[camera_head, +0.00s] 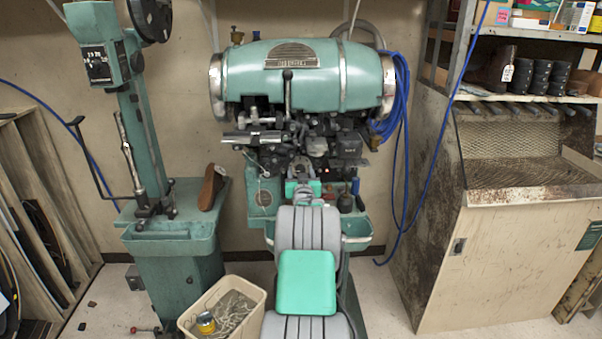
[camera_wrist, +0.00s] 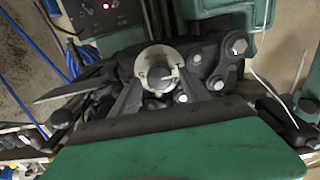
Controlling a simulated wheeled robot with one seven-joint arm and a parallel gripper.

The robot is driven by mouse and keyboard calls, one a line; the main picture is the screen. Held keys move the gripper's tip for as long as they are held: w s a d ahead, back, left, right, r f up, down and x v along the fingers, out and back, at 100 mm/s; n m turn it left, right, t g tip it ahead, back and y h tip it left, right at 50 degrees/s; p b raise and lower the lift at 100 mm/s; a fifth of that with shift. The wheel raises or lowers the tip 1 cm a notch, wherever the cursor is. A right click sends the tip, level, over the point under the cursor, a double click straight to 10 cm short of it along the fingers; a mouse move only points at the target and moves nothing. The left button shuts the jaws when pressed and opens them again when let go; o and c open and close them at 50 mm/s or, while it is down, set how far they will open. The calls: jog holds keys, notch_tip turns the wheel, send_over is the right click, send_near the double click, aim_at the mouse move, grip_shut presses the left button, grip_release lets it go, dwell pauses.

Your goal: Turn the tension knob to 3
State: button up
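In the wrist view a round pale dial (camera_wrist: 157,66) with a darker centre sits on a dark metal part of the machine. It looks like the tension knob; I cannot read any numbers on it. My gripper (camera_wrist: 160,82) shows two dark tapered fingers, apart, with the tips near the dial's lower left and right edges. Nothing is seen held between them, and I cannot tell whether they touch the dial. In the head view the teal stitching machine (camera_head: 310,80) stands at the back; my arm and green wrist housing hide its lower middle, and the knob cannot be made out there.
In the wrist view a control box (camera_wrist: 105,17) with a red light is at upper left, and dark linkages crowd the dial. In the head view a bin (camera_head: 255,292) stands at lower left. A wooden cabinet (camera_head: 500,260) and blue hose (camera_head: 400,100) are to the right.

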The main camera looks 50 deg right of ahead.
grip_shut()
dwell(0.3)
jog(key=shift+f+m+b, duration=0.2)
jog(key=shift+m+b, duration=0.1)
jog(key=shift+b, duration=0.5)
jog(key=m+b, duration=1.1)
jog(key=b, duration=0.3)
jog(key=shift+s+m+b, duration=0.15)
jog(key=shift+m+b, duration=0.15)
jog(key=shift+m, duration=0.1)
jog(key=m+b, duration=0.2)
jog(key=m, duration=0.3)
jog(key=shift+d+b, duration=0.1)
jog(key=shift+b, duration=0.3)
jog(key=shift+m, duration=0.3)
jog(key=shift+r, duration=0.1)
